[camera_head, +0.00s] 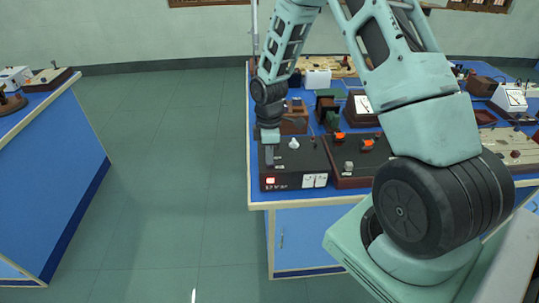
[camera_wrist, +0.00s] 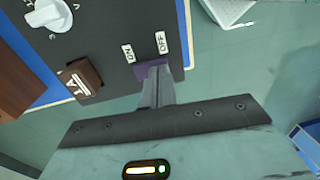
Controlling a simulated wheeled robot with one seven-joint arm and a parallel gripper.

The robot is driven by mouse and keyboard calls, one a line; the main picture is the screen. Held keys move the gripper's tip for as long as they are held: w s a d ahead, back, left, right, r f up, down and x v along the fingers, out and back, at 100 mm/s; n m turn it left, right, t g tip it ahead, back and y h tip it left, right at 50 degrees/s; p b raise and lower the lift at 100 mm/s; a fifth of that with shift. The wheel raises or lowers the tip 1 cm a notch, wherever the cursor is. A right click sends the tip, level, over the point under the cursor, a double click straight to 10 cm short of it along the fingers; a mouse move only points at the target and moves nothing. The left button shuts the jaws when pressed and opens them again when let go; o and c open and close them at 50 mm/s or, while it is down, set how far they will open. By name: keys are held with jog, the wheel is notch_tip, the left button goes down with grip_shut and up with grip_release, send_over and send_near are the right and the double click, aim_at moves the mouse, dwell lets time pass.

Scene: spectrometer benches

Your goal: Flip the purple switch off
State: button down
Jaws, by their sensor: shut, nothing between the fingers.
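The purple switch (camera_wrist: 141,71) sits near the edge of a dark control box (camera_wrist: 105,25) in the wrist view, below the white ON and OFF labels. My gripper (camera_wrist: 156,72) is shut and empty, its fingertips over the switch and hiding its middle. I cannot tell whether they touch it or which way the switch is tipped. In the head view my gripper (camera_head: 269,160) points down at the left part of the black box (camera_head: 290,168) at the bench's front left corner. The purple switch cannot be made out there.
A second box with orange parts (camera_head: 367,143) stands close on the right. More instruments crowd the blue bench behind. Open floor (camera_head: 170,180) lies to the left.

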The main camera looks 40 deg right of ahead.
jog(key=shift+s+a+f+b, duration=0.15)
jog(key=shift+s+f+b, duration=0.05)
jog(key=shift+f+b, duration=0.4)
jog(key=shift+r+t+h, duration=0.25)
jog(key=shift+t+h, duration=0.05)
jog(key=shift+t, duration=0.1)
jog(key=shift+s, duration=0.1)
jog(key=shift+f, duration=0.1)
